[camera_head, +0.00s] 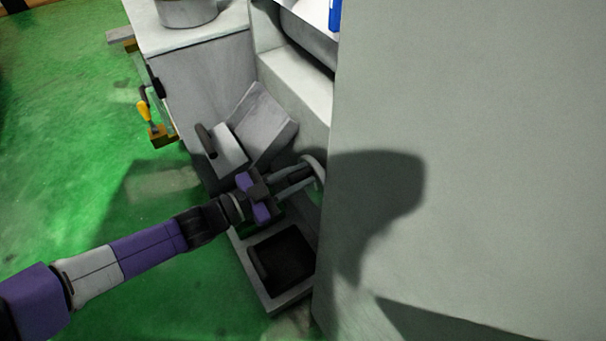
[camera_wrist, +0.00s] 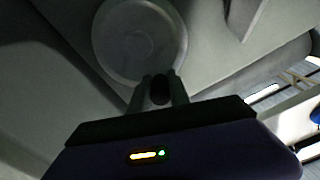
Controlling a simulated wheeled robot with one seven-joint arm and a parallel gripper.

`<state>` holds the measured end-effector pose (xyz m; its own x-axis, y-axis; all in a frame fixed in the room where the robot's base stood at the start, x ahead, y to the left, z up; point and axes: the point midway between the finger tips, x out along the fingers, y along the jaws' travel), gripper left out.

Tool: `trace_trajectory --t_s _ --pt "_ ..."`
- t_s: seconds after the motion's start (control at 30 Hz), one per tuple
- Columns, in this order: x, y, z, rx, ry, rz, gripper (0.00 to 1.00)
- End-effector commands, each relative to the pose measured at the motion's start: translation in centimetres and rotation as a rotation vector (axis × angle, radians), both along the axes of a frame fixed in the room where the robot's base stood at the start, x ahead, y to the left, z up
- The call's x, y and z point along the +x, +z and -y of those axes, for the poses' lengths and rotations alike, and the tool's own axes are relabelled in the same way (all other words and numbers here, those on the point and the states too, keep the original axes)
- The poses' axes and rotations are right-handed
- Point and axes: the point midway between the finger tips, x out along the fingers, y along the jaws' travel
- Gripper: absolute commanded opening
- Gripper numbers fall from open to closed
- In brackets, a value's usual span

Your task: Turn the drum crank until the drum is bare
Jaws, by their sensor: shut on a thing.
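In the head view, the crank's pale round disc (camera_head: 314,172) shows edge-on at the side of the big grey cabinet. My gripper (camera_head: 296,178) reaches it from the left. In the wrist view the disc (camera_wrist: 135,35) faces me, and a dark crank handle (camera_wrist: 160,88) stands between the fingertips of my gripper (camera_wrist: 160,93). The fingers are shut on this handle. In the head view the fingers partly hide the handle. A grey rounded cylinder (camera_head: 308,38) lies in the machine above; I cannot tell whether it is the drum or what is wound on it.
The tall grey cabinet (camera_head: 470,150) closes off the right side. A box with a dark opening (camera_head: 285,262) sits below my gripper. A tilted grey panel (camera_head: 262,122) and a black handle (camera_head: 206,140) are close above it. Green floor (camera_head: 60,170) is open at left.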

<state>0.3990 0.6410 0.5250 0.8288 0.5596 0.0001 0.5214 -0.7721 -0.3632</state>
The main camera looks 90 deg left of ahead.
Motion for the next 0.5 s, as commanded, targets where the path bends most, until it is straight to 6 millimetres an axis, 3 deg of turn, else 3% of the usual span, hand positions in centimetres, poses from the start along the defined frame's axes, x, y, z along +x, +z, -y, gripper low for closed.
trace_trajectory --t_s 0.5 --pt "0.48 -0.39 0.37 0.093 -0.003 -0.068 0.0"
